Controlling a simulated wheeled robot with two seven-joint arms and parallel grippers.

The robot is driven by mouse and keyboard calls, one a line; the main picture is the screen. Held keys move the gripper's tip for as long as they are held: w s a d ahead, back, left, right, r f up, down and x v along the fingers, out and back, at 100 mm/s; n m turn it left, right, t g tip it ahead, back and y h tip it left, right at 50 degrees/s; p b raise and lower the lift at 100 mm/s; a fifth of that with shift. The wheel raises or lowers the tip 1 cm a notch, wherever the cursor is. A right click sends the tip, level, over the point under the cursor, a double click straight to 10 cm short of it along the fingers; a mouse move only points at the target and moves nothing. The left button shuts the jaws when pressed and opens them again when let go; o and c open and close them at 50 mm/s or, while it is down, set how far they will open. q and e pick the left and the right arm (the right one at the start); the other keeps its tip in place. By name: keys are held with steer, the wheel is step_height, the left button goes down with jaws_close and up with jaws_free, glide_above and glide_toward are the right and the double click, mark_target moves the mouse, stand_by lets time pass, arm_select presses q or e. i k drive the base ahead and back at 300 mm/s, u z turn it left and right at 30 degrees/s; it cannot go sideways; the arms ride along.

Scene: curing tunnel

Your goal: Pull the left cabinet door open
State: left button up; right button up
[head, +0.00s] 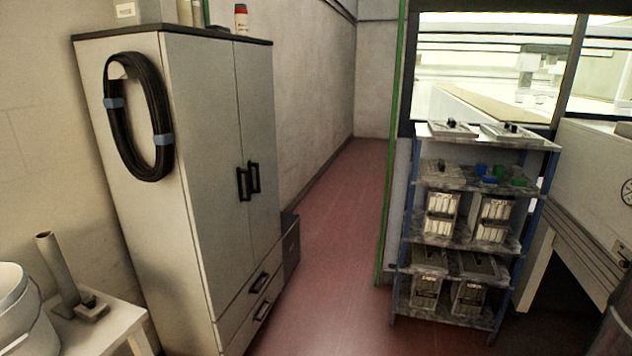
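A tall pale cabinet (133,215) with a dark top stands at the left in the head view. Its left door (206,130) and right door (258,120) are both shut, with a thin seam between them. The left door has a black vertical handle (243,184), close beside the right door's black handle (254,177). Two drawers with black handles sit below the doors. Neither of my grippers shows in the head view.
A coiled black hose (138,117) hangs on the cabinet's side. A white table (105,325) with a grey tube and a bucket (20,310) stands front left. A loaded shelf rack (470,190) stands right. The red floor (345,230) between is clear.

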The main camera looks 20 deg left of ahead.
mark_target(199, 73)
steer(key=i, duration=2.95)
steer(key=u, duration=2.45)
steer(key=k, duration=0.3)
steer(key=z, duration=1.05)
